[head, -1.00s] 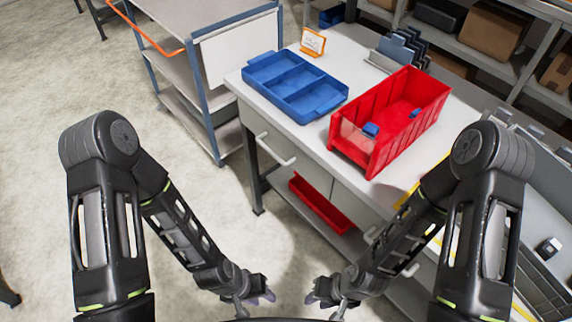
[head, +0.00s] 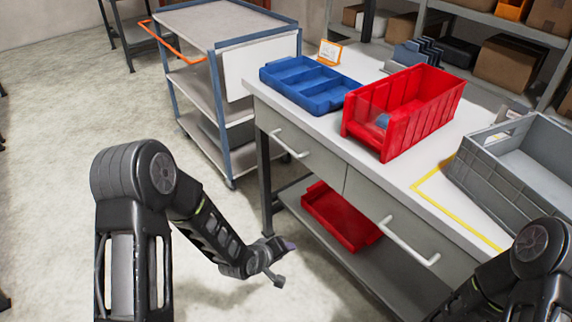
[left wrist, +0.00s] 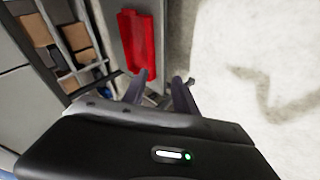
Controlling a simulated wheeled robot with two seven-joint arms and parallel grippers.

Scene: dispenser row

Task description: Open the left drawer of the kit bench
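The kit bench (head: 405,172) stands right of centre in the head view. Its left drawer (head: 326,160) is a grey front with a pale bar handle (head: 289,143), and looks flush with the bench. A second drawer (head: 375,212) with its own handle (head: 408,240) lies to the right. My left gripper (head: 284,262) is below and in front of the left drawer, apart from its handle. In the left wrist view its two fingers (left wrist: 161,88) are spread with nothing between them. My right arm shows at the lower right, but its gripper is out of frame.
On the bench top are a blue tray (head: 345,103), a red bin (head: 427,118) and a grey crate (head: 490,182). Another red bin (head: 340,218) sits on the lower shelf. A trolley (head: 180,85) stands left of the bench. The floor at left is open.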

